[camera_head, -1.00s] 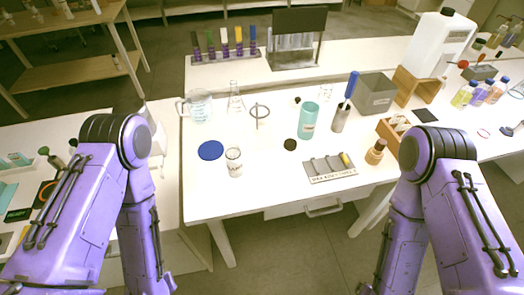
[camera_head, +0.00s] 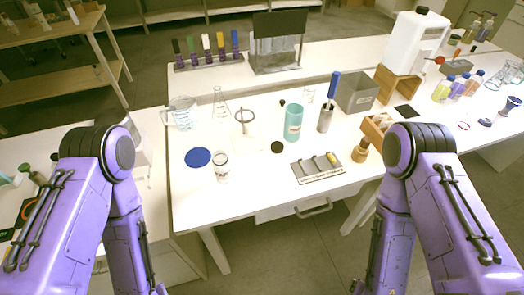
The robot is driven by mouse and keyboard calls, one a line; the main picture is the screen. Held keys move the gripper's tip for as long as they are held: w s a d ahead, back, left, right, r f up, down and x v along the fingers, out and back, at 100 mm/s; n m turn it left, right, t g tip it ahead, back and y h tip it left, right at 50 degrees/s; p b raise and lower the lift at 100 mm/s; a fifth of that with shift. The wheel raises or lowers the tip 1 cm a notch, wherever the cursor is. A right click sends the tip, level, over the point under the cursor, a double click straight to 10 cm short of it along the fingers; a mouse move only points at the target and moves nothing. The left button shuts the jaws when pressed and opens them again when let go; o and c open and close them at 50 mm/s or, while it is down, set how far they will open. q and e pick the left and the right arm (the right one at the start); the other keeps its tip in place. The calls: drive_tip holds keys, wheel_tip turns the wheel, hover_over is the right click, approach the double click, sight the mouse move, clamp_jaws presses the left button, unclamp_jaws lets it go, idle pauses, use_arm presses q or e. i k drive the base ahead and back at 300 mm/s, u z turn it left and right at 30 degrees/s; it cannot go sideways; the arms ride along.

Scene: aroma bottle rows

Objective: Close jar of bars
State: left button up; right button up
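A small clear glass jar (camera_head: 221,166) with a printed label stands upright near the front left of the white table. Its label is too small to read. A dark round disc (camera_head: 277,147), which looks like a lid, lies flat to the right of the jar, apart from it. A blue round disc (camera_head: 198,157) lies flat to the jar's left. A teal cylinder (camera_head: 293,122) with a label stands behind the dark disc; whether it is open cannot be told. Both my arms hang down at the picture's sides, and their grippers are below the bottom edge, out of view.
A grey slotted tray (camera_head: 318,172) lies near the front edge, with an amber bottle (camera_head: 360,149) to its right. A measuring cup (camera_head: 180,114), a flask (camera_head: 220,104) and a grey box (camera_head: 357,92) stand behind. The tabletop in front of the jar is clear.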

sight(221, 162)
drive_tip(key=u, duration=2.8)
drive_tip(key=k, duration=1.2)
drive_tip(key=z, duration=1.75)
